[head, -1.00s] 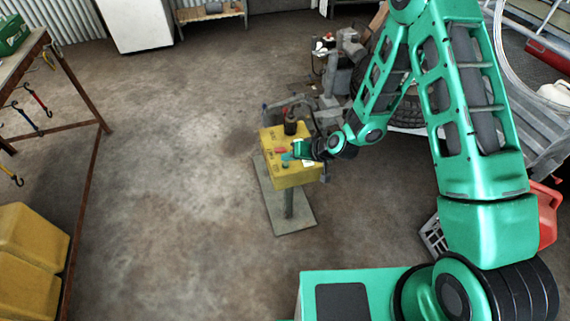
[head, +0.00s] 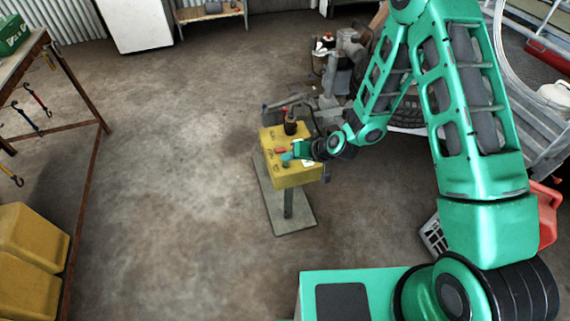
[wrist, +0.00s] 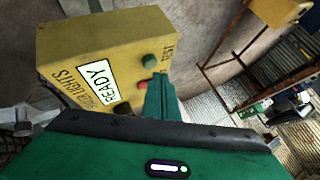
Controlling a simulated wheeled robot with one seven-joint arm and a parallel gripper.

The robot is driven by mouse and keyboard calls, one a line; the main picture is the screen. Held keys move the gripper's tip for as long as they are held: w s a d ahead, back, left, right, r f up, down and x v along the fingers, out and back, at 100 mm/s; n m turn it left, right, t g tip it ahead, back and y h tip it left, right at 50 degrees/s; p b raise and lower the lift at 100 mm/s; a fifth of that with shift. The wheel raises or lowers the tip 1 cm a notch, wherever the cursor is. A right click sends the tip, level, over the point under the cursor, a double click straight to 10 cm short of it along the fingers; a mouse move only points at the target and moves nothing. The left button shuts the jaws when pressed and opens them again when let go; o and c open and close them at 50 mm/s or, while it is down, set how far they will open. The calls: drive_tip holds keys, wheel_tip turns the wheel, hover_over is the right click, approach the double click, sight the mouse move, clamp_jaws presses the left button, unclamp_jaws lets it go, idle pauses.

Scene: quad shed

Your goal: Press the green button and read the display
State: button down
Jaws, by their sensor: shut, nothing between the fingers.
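The yellow box (head: 292,178) stands on a post in the middle of the head view. In the wrist view, its face (wrist: 75,45) carries a white display (wrist: 97,80) reading "READY". A round green button (wrist: 150,61) sits near the face's edge beside printed lettering, with a red button (wrist: 147,86) close to it. My gripper (head: 287,157) is over the box face. In the wrist view, its shut teal fingertips (wrist: 158,77) are empty, just beside the green and red buttons. The green button's top is uncovered; I cannot tell whether the fingertips touch the face.
A dark knob (head: 290,126) stands up on the box. The post has a flat base plate (head: 287,220). Grey machinery and a tyre are close behind. A rusty-legged bench (head: 90,95) and yellow containers (head: 30,255) are at left. The floor between is clear.

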sight(289, 167)
drive_tip(key=shift+f, duration=0.15)
drive_tip(key=shift+f, duration=0.25)
drive_tip(key=shift+f, duration=0.45)
idle(0.9)
drive_tip(key=shift+r, duration=0.9)
drive_tip(key=shift+r, duration=2.5)
